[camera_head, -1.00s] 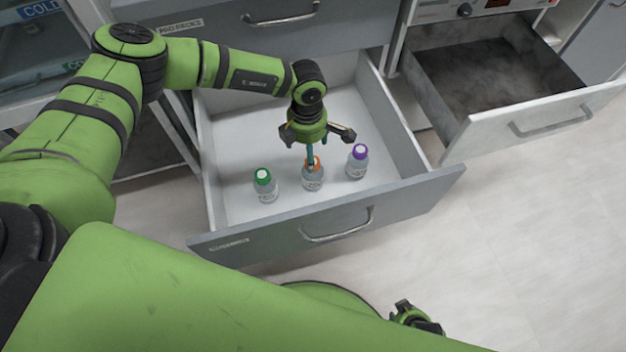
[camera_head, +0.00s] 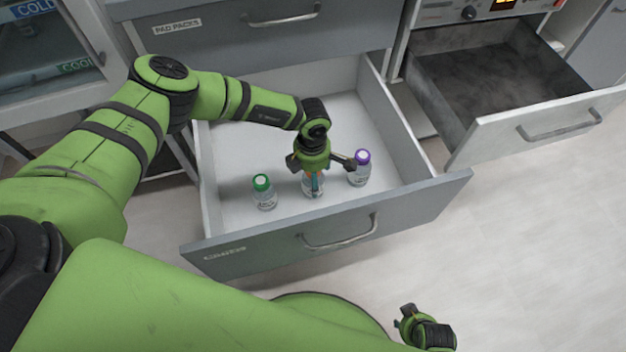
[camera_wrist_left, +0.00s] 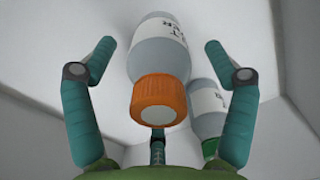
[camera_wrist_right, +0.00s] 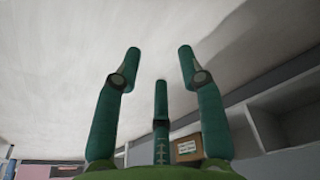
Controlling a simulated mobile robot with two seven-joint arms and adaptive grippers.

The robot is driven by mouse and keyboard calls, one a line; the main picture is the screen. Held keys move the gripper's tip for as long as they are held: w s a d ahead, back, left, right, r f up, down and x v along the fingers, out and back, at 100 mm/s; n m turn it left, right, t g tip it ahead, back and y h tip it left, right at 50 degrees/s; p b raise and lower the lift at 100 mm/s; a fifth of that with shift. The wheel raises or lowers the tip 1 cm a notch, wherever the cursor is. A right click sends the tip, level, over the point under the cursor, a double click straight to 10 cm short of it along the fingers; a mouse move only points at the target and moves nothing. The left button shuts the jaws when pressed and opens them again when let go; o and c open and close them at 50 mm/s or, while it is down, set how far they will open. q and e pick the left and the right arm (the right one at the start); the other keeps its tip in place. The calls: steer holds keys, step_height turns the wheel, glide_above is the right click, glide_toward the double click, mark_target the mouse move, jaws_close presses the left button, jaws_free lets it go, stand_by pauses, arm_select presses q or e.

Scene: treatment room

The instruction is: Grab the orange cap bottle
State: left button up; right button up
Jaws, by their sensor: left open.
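The orange cap bottle (camera_wrist_left: 160,100) shows large in the left wrist view, between the spread fingers of my left gripper (camera_wrist_left: 160,65). In the head view its clear body (camera_head: 313,187) stands in the open drawer, and my left gripper (camera_head: 314,180) is right above it and hides its cap. The left fingers are open and stand apart from the bottle on both sides. My right gripper (camera_wrist_right: 155,70) is open and empty in the right wrist view; in the head view it shows low at the right (camera_head: 410,320), away from the drawer.
A green cap bottle (camera_head: 264,192) stands left of the orange cap bottle, and a purple cap bottle (camera_head: 360,168) stands close on the right. The drawer's front wall (camera_head: 330,232) and sides surround them. Another open drawer (camera_head: 540,125) is at the right and looks empty.

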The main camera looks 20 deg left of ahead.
arm_select(q)
steer(key=c, duration=1.4)
steer(key=shift+r, duration=0.1)
steer(key=shift+c, duration=0.2)
